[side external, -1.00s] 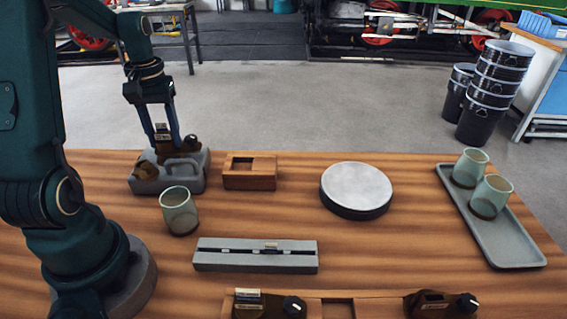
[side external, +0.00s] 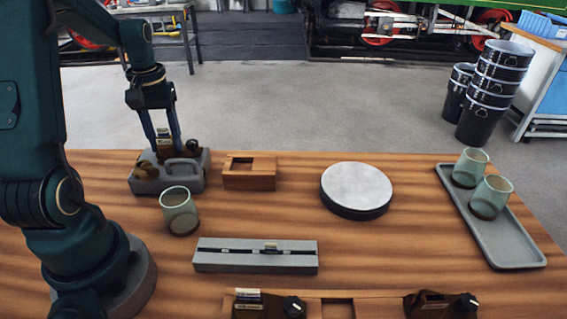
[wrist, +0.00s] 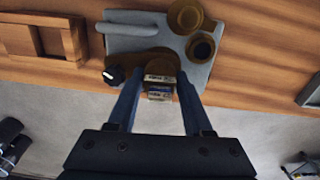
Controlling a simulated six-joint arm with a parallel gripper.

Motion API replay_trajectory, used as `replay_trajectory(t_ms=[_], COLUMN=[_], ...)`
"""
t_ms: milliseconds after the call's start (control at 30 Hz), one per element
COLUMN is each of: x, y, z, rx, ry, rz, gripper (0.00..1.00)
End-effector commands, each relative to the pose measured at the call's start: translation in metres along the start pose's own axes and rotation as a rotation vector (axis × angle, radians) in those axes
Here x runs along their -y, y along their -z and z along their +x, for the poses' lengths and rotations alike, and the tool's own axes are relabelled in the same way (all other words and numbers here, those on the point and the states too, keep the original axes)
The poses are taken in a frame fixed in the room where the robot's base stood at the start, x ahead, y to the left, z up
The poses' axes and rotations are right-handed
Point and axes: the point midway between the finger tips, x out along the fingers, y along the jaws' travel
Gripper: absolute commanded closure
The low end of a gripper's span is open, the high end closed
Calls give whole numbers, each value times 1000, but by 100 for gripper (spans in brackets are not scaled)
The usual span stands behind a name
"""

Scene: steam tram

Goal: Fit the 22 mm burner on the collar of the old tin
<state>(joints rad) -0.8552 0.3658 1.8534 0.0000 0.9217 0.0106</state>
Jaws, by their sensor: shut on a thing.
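The old tin (side external: 186,182) is grey, with a loop handle, on the table's far left. In the wrist view its top (wrist: 155,43) carries a flat brown disc (wrist: 185,15) and a brown-rimmed dark round opening (wrist: 202,48), apparently the collar. My gripper (wrist: 158,82) is shut on a brown burner (wrist: 155,62) with a black knob (wrist: 115,73) and a small label, which shows at the tin's far edge in the side view (side external: 190,146). The burner is beside the opening, not over it. Its underside is hidden, so I cannot tell whether it touches the tin.
A wooden block with a square recess (side external: 262,181) stands right of the tin, a green cup (side external: 180,219) in front.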

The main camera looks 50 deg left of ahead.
Motion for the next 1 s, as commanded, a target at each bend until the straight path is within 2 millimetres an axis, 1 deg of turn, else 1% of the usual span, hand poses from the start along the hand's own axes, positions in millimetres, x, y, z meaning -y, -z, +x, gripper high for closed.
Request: replay_trajectory(t_ms=[467,1000], x=[0,0], y=[0,0], z=[1,8], rx=[-1,0], ry=[0,0], rz=[0,0], gripper=[100,100])
